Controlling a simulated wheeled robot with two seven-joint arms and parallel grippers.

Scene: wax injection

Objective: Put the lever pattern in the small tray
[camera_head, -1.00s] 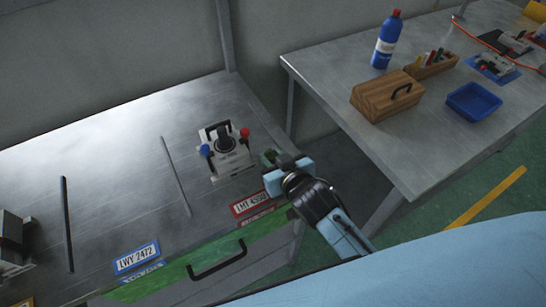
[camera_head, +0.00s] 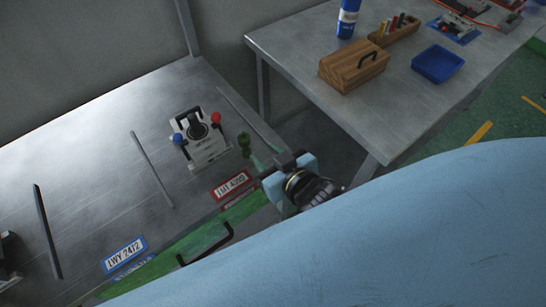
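The lever pattern (camera_head: 245,146) is a green piece with a rounded end. It sticks out to the upper left from the fingers of my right gripper (camera_head: 275,166), beside the front right corner of the left bench. The gripper looks shut on its lower end; the fingers partly hide that end. The small tray (camera_head: 438,65) is a blue, shallow, empty tray on the right-hand table, up and to the right of the gripper. My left gripper is not in view.
A white fixture (camera_head: 199,140) with blue and red knobs stands on the left bench (camera_head: 95,160). A gap separates the bench from the right table (camera_head: 300,55). A wooden box (camera_head: 353,66), a blue bottle (camera_head: 348,18) and a wooden holder (camera_head: 395,33) stand near the tray.

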